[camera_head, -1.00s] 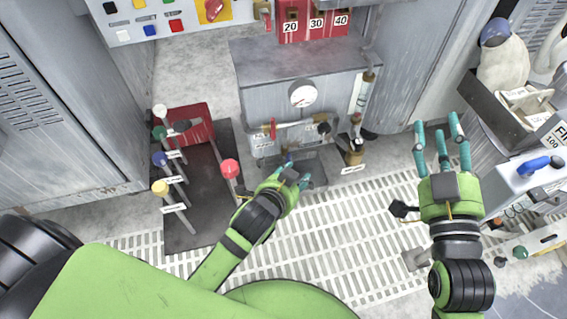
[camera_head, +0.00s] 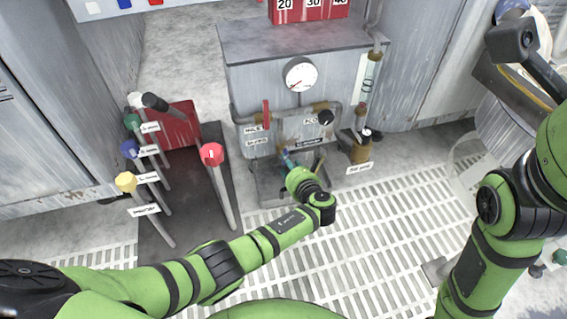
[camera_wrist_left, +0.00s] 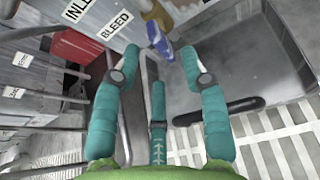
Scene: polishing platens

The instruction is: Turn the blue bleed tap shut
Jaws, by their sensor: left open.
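The blue bleed tap (camera_wrist_left: 158,40) shows in the left wrist view as a blue handle on a brass fitting, beside the BLEED label (camera_wrist_left: 115,22). My left gripper (camera_wrist_left: 158,66) is open, its teal fingers pointing toward the tap. The handle appears just beyond and between the two outer fingertips, and nothing is seen held. In the head view my left gripper (camera_head: 286,160) is at the lower front of the grey cabinet (camera_head: 245,85), and it largely hides the tap there. My right arm is at the right, but its fingers are not in view.
A red handle (camera_head: 266,113) and a black knob (camera_head: 326,117) sit on the pipework above, under a gauge (camera_head: 300,75). A grey tray (camera_wrist_left: 235,75) lies beneath the tap. Slotted floor is clear in front.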

